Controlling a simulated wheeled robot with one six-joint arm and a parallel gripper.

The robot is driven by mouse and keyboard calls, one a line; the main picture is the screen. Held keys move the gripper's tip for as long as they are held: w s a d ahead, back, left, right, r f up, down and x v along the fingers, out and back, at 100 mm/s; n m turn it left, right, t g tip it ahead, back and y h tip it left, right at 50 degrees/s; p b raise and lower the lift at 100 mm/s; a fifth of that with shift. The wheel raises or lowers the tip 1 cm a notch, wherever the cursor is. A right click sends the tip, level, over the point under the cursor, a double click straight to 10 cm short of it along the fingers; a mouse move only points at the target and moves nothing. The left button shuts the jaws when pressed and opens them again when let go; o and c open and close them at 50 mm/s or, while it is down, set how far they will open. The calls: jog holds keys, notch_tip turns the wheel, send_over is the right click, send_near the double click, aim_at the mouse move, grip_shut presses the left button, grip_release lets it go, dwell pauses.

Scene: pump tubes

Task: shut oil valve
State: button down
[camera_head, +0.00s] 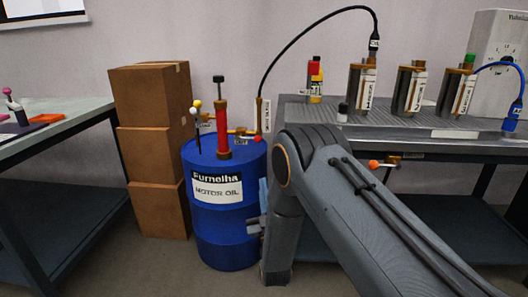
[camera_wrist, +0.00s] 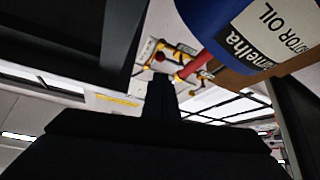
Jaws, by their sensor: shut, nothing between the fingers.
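The blue motor oil barrel (camera_head: 220,240) stands left of my arm, with a red pump (camera_head: 223,128) upright on its lid. A brass outlet fitting (camera_head: 240,133) with an OUT label sits on the lid and has an orange-red knob (camera_head: 258,139). Which way this valve is turned is too small to tell. My gripper (camera_head: 253,225) is low beside the barrel's right side, mostly hidden by my arm, and well below the fitting. In the wrist view my gripper (camera_wrist: 160,92) is a dark shape, shut and empty. The barrel (camera_wrist: 212,15) shows there tilted, at the upper right.
A metal bench (camera_head: 440,128) at right carries several labelled pumps. Another brass fitting with an orange knob (camera_head: 374,164) is at its front edge. Stacked cardboard boxes (camera_head: 155,150) stand left of the barrel. A black hose (camera_head: 300,38) arches above. Floor is clear before the barrel.

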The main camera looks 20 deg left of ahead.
aim_at(258, 142)
jog(key=b+x, duration=0.3)
jog(key=x, duration=1.1)
jog(key=shift+w, duration=0.15)
